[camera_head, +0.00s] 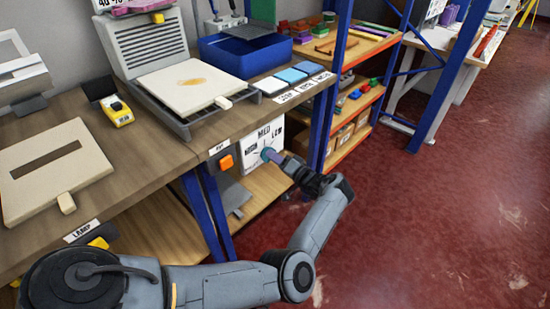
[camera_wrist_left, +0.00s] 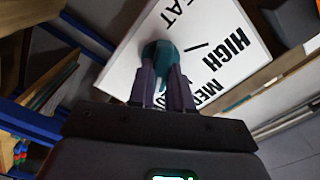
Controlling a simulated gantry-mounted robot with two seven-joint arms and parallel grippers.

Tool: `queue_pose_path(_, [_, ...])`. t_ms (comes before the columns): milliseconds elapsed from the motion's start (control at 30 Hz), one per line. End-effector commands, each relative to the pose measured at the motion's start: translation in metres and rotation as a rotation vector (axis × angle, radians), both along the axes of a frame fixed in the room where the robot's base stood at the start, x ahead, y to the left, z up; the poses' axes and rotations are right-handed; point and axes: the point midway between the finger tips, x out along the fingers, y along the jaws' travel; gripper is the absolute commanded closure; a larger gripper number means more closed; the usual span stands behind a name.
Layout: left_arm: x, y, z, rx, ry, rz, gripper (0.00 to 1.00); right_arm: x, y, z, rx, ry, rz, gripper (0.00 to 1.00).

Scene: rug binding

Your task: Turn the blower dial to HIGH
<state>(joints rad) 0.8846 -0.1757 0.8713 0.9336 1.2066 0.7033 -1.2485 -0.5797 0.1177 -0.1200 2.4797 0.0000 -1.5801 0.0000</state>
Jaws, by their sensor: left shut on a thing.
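The blower dial (camera_head: 266,154) is a round teal knob on a white panel (camera_head: 256,137) below the bench edge. In the head view MED reads at the panel's top and a label, probably LOW, at its right. My left gripper (camera_head: 274,156) reaches the dial from the right. In the left wrist view its purple fingers (camera_wrist_left: 163,82) are shut on the teal dial (camera_wrist_left: 160,52), one on each side. HIGH is printed to the right of the dial, with a black tick between; MED is partly hidden. I cannot tell which mark the dial points to. My right gripper is not in view.
An orange switch (camera_head: 226,162) sits on the bench front left of the panel. A press with a cream board (camera_head: 192,88), a yellow tool (camera_head: 117,111) and a slotted board (camera_head: 55,171) lie on the bench. Blue shelf posts (camera_head: 339,62) stand close behind. The red floor (camera_head: 440,200) at right is open.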

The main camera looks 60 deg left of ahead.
Motion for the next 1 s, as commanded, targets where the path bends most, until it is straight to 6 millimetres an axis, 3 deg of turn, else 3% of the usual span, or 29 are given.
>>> queue_pose_path(467, [0.0,0.0,-0.001,0.026,-0.101,0.0,1.0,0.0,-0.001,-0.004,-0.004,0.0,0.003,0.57])
queue_pose_path(1000, [-0.002,0.0,-0.001,0.142,-0.559,0.002,1.0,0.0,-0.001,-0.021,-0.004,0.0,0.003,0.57])
